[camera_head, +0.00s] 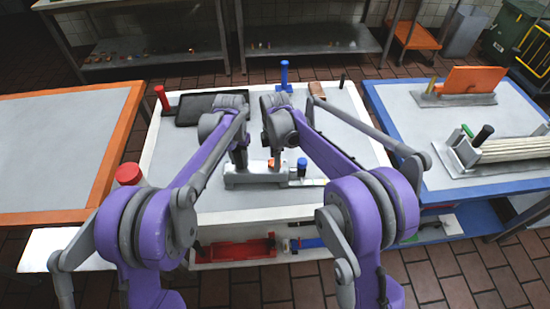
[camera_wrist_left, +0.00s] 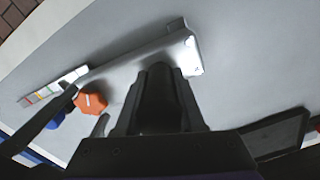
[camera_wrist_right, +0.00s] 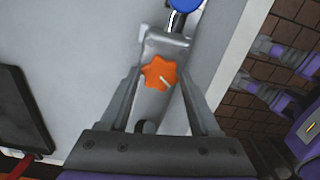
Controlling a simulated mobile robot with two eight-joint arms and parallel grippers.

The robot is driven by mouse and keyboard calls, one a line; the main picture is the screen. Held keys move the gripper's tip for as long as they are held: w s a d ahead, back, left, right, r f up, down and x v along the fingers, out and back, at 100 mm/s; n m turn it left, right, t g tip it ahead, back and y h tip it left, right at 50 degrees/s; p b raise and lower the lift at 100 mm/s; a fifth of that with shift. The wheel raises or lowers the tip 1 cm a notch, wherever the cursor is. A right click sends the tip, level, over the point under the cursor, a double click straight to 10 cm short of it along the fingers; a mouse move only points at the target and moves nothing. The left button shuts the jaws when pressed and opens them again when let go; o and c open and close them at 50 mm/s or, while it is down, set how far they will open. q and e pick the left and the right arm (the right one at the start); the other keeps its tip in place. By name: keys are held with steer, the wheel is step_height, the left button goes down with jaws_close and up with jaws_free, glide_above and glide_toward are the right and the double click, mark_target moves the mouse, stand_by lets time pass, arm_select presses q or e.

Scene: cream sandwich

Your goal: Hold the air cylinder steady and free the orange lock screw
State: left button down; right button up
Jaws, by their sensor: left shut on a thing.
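The air cylinder (camera_head: 240,181) is a grey metal body lying near the front of the white-edged table. The orange lock screw (camera_wrist_right: 160,72) is a star-shaped knob on top of it; it also shows in the left wrist view (camera_wrist_left: 90,103). A blue knob (camera_head: 302,163) stands at the cylinder's right end. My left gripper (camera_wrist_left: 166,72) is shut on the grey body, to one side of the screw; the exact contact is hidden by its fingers. My right gripper (camera_wrist_right: 158,80) is open above the cylinder, with the screw between its fingers in view. Whether they touch it is unclear.
A black tray (camera_head: 195,108) lies at the back left of the table. A blue upright post (camera_head: 284,75) and a brown block (camera_head: 317,90) stand at the back. A red-capped cylinder (camera_head: 128,174) is at the front left. A colour-striped strip (camera_wrist_left: 52,87) lies near the cylinder.

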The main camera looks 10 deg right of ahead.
steer(key=o, duration=0.3)
step_height(320, 180, up, 12)
stand_by(0.6)
